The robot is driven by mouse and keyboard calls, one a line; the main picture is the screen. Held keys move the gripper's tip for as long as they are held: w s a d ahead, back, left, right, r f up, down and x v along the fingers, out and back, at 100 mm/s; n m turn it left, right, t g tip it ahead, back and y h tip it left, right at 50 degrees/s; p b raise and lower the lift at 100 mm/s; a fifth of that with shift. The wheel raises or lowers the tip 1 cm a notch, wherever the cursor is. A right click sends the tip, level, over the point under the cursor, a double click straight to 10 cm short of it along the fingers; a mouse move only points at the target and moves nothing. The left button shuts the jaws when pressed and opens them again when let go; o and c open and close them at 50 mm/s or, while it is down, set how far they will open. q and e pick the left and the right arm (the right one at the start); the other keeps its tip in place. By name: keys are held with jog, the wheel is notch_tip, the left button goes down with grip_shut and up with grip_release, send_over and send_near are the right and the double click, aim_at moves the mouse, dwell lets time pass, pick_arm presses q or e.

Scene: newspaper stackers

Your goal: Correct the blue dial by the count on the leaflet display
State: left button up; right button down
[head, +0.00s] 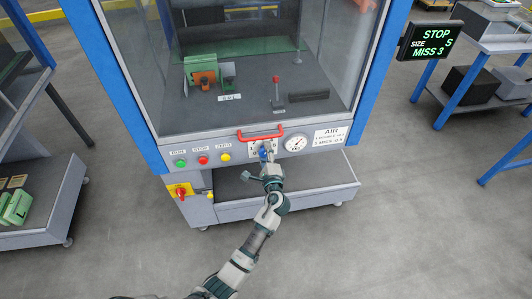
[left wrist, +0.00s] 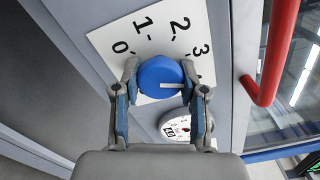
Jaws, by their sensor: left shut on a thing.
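The blue dial (head: 264,153) is on the front panel of the blue-framed machine, below the red handle. In the left wrist view the dial (left wrist: 160,75) sits on a white plate marked 0, 1, 2 and 3. The black display (head: 431,41) reads STOP, SIZE S, MISS 3 in green. My right gripper is not in view.
A red handle (head: 261,133) sits just above the dial and a round gauge (head: 296,144) to its right. Next to the gauge is an AIR label (head: 331,136), its small print hard to read. Green, red and yellow buttons (head: 203,159) line the left.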

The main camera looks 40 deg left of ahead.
pick_arm(q)
jog(key=shift+s+a+f, duration=0.1)
jog(key=shift+f, duration=0.15)
jog(key=o, duration=1)
jog(key=shift+c, duration=0.2)
jog(key=shift+o, duration=0.9)
jog(key=shift+r, duration=0.1)
jog(key=shift+s+d, duration=0.1)
jog(key=shift+d, duration=0.1)
jog(key=v, duration=1.1)
jog(key=shift+d, duration=0.25)
jog(key=shift+s, duration=0.15)
